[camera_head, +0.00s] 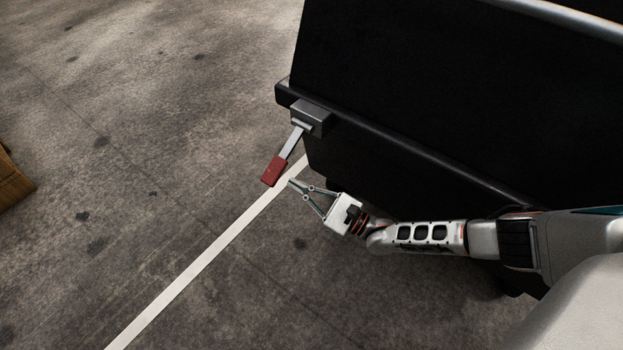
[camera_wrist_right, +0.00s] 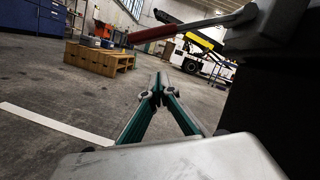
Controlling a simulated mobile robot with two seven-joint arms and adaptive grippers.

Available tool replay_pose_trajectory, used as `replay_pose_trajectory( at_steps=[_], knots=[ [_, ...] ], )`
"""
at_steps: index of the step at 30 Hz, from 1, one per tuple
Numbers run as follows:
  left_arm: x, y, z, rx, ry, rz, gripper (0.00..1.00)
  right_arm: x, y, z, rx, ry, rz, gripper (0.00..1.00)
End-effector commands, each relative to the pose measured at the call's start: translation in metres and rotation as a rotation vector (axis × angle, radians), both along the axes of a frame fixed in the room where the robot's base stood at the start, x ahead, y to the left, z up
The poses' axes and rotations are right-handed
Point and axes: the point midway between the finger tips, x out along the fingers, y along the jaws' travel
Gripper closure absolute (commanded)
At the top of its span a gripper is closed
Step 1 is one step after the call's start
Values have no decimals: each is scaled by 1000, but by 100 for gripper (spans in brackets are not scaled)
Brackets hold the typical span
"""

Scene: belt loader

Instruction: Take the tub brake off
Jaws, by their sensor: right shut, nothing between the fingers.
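The tub (camera_head: 420,80) is large and black and fills the upper right of the head view. Its brake lever has a red grip (camera_head: 274,171) on a grey metal bar (camera_head: 293,141), which comes out of a dark bracket (camera_head: 311,116) at the tub's lower corner. The lever slants down and to the left. In the right wrist view the red grip (camera_wrist_right: 152,34) crosses the top. My right gripper (camera_head: 292,183) is shut and empty, its tips just right of the red grip and seemingly apart from it. My left gripper is not in view.
A white floor line (camera_head: 205,254) runs beneath the lever. A wooden pallet stack (camera_wrist_right: 98,58) carries several boxes in the right wrist view, with a yellow and white vehicle (camera_wrist_right: 205,60) behind.

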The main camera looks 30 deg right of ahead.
Motion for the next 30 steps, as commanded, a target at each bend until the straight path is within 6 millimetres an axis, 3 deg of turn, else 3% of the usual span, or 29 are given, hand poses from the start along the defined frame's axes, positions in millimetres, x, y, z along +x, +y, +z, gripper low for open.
replay_pose_trajectory(
  at_steps=[3,15,30],
  knots=[
    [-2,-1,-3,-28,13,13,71,21,11,3,1,1,0,100],
    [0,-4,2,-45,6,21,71,13,26,35,0,1,0,100],
    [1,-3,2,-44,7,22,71,12,28,39,-1,0,-1,100]
  ],
)
